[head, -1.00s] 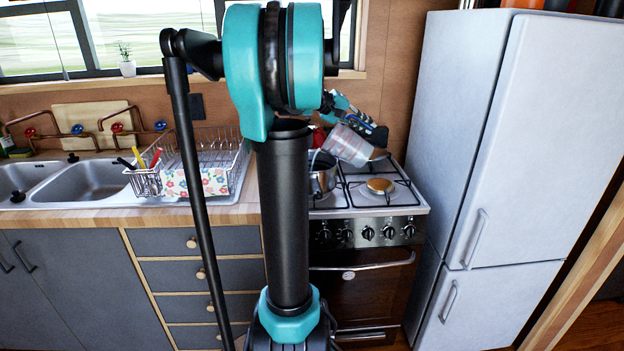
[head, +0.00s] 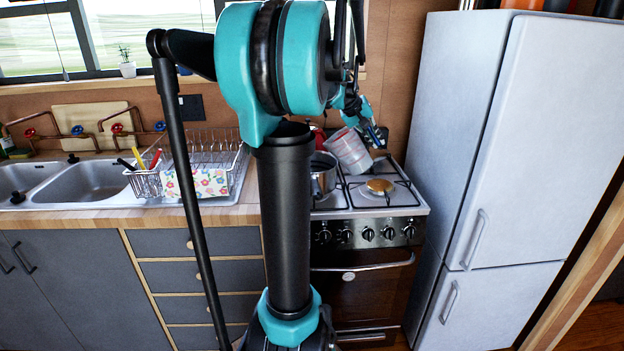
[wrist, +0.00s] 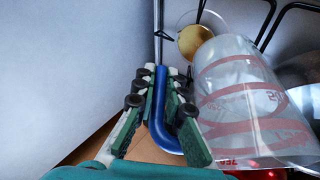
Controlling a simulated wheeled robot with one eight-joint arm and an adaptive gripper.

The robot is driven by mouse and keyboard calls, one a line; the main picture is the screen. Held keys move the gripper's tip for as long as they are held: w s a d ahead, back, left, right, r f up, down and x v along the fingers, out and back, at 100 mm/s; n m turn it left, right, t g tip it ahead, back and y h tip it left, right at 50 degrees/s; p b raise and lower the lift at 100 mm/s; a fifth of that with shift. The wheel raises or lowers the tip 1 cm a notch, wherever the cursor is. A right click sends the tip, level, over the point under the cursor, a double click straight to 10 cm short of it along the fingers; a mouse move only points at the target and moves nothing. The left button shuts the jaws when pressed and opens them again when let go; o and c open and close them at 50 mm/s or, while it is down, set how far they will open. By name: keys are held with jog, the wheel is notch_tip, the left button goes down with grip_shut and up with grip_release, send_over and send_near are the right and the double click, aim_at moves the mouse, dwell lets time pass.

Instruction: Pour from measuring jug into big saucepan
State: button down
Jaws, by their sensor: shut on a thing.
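The measuring jug (head: 350,152) is clear with red markings and a blue handle. It is tilted, its mouth up and to the left, beside the rim of the big saucepan (head: 323,182) on the stove. My gripper (head: 378,134) is shut on the jug's handle. In the wrist view my gripper (wrist: 160,82) has its fingers on both sides of the blue handle, with the jug (wrist: 240,85) at the right. A grey metal surface, probably the saucepan (wrist: 302,75), shows at the right edge. The saucepan's inside is mostly hidden, and I cannot tell what either holds.
The stove (head: 375,200) has a free front right burner (head: 380,186). A tall fridge (head: 490,150) stands close on the right. A dish rack (head: 215,150) and sink (head: 90,180) are on the left. A red item, partly hidden, is behind the saucepan.

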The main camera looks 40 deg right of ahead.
jog(key=shift+s+d+f+b, duration=0.3)
jog(key=shift+s+d+f, duration=0.1)
jog(key=shift+f, duration=0.2)
jog(key=shift+s+d+f+m+t+y+b, duration=0.25)
jog(key=shift+s+d+f+t+y+b, duration=0.25)
jog(key=shift+f+t+y+b, duration=0.7)
jog(key=shift+s+d+f+m+t+y+b, duration=0.4)
jog(key=shift+f+b, duration=0.3)
jog(key=shift+f, duration=1.15)
jog(key=shift+s+d+f+m+t+y+b, duration=0.15)
jog(key=shift+s+d+f+t+y+b, duration=0.6)
jog(key=shift+f, duration=0.75)
jog(key=shift+w+a+b, duration=0.2)
jog(key=shift+w+b, duration=0.05)
jog(key=shift+b, duration=0.05)
